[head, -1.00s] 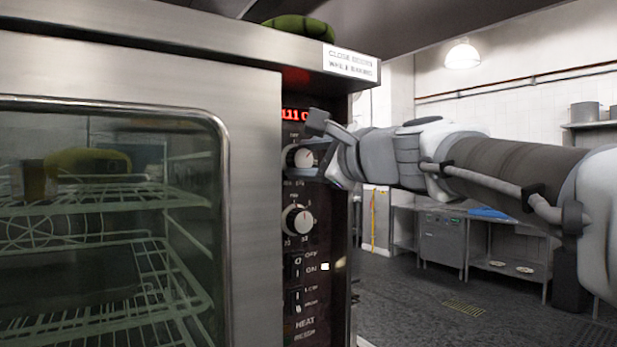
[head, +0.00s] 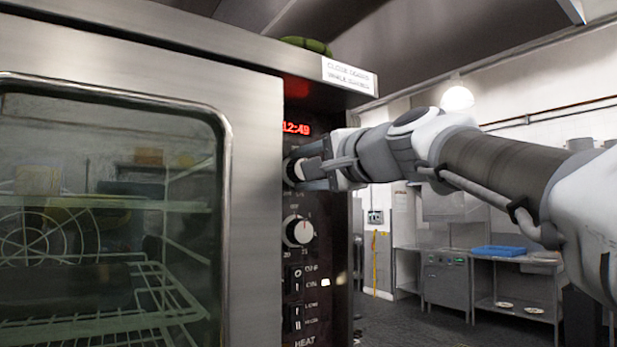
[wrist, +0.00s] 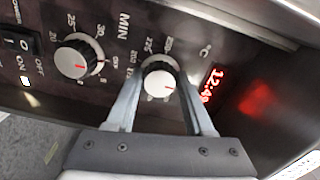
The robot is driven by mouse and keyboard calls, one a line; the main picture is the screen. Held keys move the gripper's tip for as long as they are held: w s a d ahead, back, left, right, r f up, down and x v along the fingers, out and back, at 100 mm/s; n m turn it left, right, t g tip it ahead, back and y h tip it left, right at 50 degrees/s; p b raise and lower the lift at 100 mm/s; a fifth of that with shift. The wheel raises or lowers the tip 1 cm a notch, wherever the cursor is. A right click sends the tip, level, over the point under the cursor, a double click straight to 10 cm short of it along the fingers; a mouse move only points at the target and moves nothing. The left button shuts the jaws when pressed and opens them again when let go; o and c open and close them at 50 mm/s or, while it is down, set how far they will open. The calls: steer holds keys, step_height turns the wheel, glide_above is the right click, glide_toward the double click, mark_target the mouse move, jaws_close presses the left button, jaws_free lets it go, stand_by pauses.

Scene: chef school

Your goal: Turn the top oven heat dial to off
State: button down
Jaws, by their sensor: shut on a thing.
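The top oven heat dial (head: 290,173) is a silver-faced black knob just below the red display on the oven's dark control panel. In the head view my gripper (head: 305,170) covers much of it. In the wrist view the dial (wrist: 160,82) sits between the two fingers of my gripper (wrist: 160,92), one at each side. The gripper is shut on the dial. The "off" mark for this dial cannot be made out.
A second, minute dial (head: 299,231) sits below, with rocker switches (head: 294,280) under it. The red display (head: 296,128) reads about 12:49. The glass oven door (head: 110,220) is closed at left. A steel workbench (head: 510,270) with a blue tray stands behind at right.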

stand_by(0.4)
steer(key=shift+c, duration=1.4)
jaws_free()
steer(key=shift+s, duration=0.1)
steer(key=b+v, duration=0.1)
steer(key=v, duration=1.6)
steer(key=shift+d+f, duration=0.1)
steer(key=shift+d, duration=0.05)
